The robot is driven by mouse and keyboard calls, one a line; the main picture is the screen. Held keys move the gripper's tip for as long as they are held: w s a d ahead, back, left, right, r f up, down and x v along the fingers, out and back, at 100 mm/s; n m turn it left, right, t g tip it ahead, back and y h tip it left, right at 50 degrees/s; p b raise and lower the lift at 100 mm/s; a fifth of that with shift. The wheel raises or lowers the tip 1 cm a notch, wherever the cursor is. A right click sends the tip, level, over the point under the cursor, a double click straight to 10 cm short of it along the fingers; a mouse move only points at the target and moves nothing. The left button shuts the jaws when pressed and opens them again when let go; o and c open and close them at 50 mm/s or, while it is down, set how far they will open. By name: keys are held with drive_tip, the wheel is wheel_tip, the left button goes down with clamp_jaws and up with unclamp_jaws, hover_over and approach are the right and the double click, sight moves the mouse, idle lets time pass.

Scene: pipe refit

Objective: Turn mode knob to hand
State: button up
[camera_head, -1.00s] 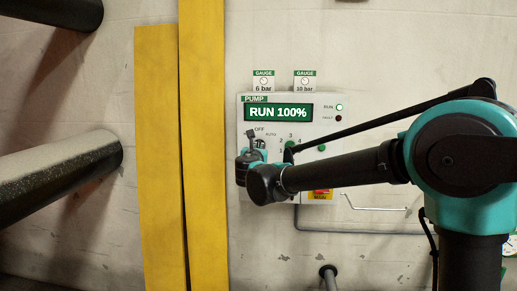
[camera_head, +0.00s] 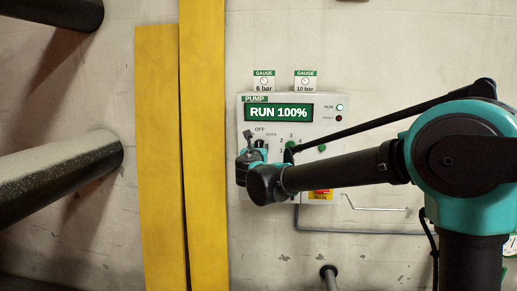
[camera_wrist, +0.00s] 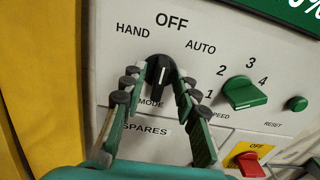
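The black mode knob (camera_wrist: 160,76) sits on the pump panel in the wrist view, below the words HAND, OFF and AUTO. Its white mark points up, roughly toward OFF. My gripper (camera_wrist: 159,84) is open, with one green finger on each side of the knob. A small gap shows at the left finger; the right finger is very close to the knob, and I cannot tell if it touches. In the head view my gripper (camera_head: 256,146) covers the knob's place on the white panel (camera_head: 331,131). The display (camera_head: 278,113) reads RUN 100%.
The green speed knob (camera_wrist: 243,94), green reset button (camera_wrist: 297,103) and red switch (camera_wrist: 250,163) lie to the right of my fingers. Yellow vertical strips (camera_head: 205,150) stand left of the panel. A large dark pipe (camera_head: 60,190) juts in further left.

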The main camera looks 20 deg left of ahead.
drive_tip(key=v, duration=1.2)
idle(0.4)
drive_tip(key=w+d+f+m+g+h, duration=0.1)
drive_tip(key=w+d+f+m+h, duration=0.2)
drive_tip(key=d, duration=0.5)
drive_tip(key=w+d+f+m+g+h, duration=0.1)
drive_tip(key=w+d+f+m+h, duration=0.15)
drive_tip(key=d+f+m, duration=0.35)
drive_tip(key=s+d+f+m+g+h, duration=0.1)
drive_tip(key=d+f+m+g, duration=0.2)
drive_tip(key=d, duration=0.4)
drive_tip(key=d+f+m, duration=0.4)
drive_tip(key=d, duration=0.3)
drive_tip(key=s+d+f+m+g+h, duration=0.1)
drive_tip(key=d+f+m+g, duration=0.2)
drive_tip(key=d, duration=0.4)
drive_tip(key=s+d+f+m+g, duration=0.3)
drive_tip(key=s+d+f+m, duration=0.7)
drive_tip(key=d+f+m, duration=0.15)
drive_tip(key=s+d+f+m+g+y, duration=0.2)
drive_tip(key=s+f+m+y, duration=0.1)
drive_tip(key=s+f+m, duration=0.4)
drive_tip(key=s+m, duration=0.1)
drive_tip(key=s, duration=0.1)
drive_tip(key=shift+s, duration=0.4)
